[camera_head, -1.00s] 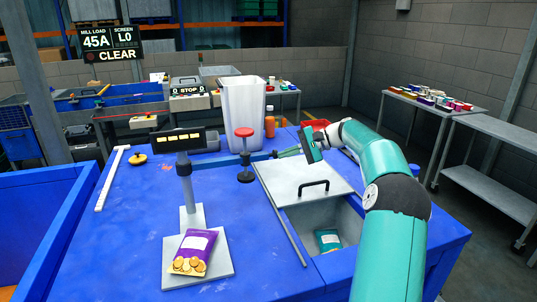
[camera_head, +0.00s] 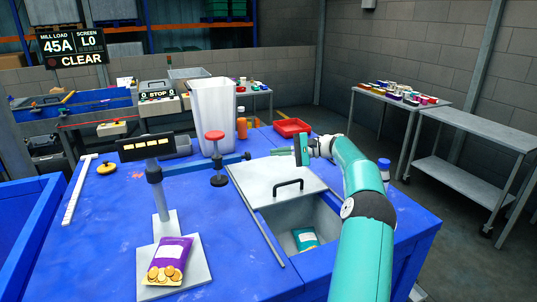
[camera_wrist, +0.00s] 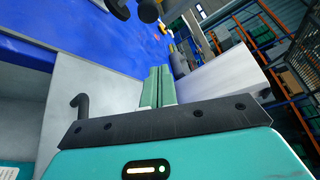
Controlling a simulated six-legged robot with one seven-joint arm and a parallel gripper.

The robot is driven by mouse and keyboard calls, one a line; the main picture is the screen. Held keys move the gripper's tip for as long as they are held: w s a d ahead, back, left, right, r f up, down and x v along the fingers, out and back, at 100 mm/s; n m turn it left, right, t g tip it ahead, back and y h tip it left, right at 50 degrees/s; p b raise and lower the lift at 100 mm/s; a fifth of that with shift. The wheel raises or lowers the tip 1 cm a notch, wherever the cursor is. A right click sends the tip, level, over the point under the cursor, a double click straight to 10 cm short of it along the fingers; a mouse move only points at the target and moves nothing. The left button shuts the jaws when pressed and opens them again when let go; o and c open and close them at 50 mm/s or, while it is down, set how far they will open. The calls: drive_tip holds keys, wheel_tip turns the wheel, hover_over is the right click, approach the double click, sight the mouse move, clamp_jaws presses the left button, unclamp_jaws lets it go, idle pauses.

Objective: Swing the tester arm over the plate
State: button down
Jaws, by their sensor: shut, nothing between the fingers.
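The tester has a post with a dark display (camera_head: 146,147) and a blue-grey swing arm (camera_head: 195,164) reaching right, ending in a dark knob (camera_head: 247,157). A red-topped plunger (camera_head: 215,137) with a round dark foot is on the arm, off to the right of the plate. The grey plate (camera_head: 195,275) carries a purple food packet (camera_head: 168,261). My gripper (camera_head: 275,152) is shut and empty, just right of the knob and apart from it. In the wrist view the shut green fingers (camera_wrist: 157,87) point toward the dark knob (camera_wrist: 149,11) at the top.
A lidded hatch with a black handle (camera_head: 288,186) lies in front of my gripper; a teal packet (camera_head: 305,238) is in the open bin. A tall white container (camera_head: 213,112), an orange bottle (camera_head: 241,127) and a red tray (camera_head: 292,127) stand behind.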

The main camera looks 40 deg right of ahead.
drive_tip(key=w+a, duration=0.3)
drive_tip(key=a, duration=0.5)
drive_tip(key=shift+w, duration=0.2)
idle(0.3)
